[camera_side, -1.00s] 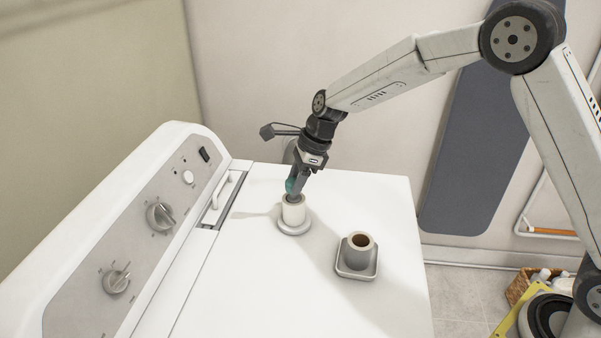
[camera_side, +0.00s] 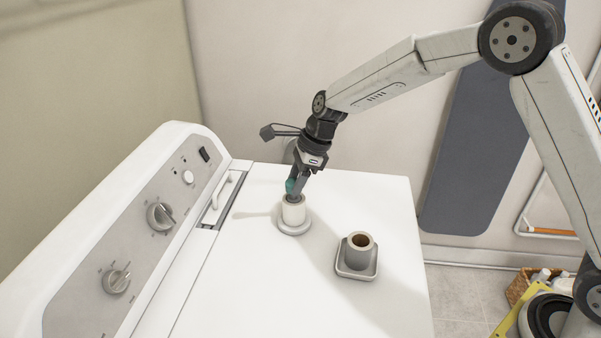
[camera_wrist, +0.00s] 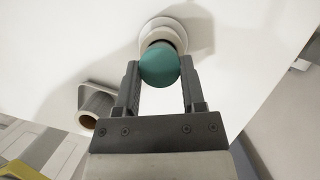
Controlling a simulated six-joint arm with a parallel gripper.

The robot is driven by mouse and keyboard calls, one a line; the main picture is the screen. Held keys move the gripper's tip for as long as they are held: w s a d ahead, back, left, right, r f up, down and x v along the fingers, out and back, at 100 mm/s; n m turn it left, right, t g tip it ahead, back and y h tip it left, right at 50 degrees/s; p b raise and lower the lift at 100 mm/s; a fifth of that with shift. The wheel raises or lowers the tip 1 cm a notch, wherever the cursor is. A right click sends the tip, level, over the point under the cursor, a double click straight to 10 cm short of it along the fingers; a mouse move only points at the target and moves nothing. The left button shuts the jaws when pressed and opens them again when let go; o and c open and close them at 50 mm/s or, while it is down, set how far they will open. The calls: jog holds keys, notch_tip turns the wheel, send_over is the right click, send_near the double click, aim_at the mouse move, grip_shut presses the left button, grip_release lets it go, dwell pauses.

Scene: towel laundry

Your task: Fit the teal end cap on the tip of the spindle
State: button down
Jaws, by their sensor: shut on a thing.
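The teal end cap (camera_wrist: 160,66) is a rounded piece between my two fingertips, and my gripper (camera_side: 297,190) is shut on it. The spindle stands upright on a round base (camera_side: 294,229) on the white machine top. In the wrist view the cap overlaps the spindle's top, and part of the round base (camera_wrist: 170,28) shows behind. The fingers and cap hide the spindle tip, so I cannot tell whether the cap is seated on it.
A grey hollow holder with a square base (camera_side: 357,270) stands to the right of the spindle, and also shows in the wrist view (camera_wrist: 97,105). The control panel (camera_side: 140,235) rises at the left. The front of the machine top (camera_side: 270,300) is clear.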

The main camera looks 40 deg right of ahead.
jog(key=shift+f, duration=1)
dwell(1.5)
grip_release()
jog(key=shift+r, duration=0.25)
jog(key=shift+r, duration=3.25)
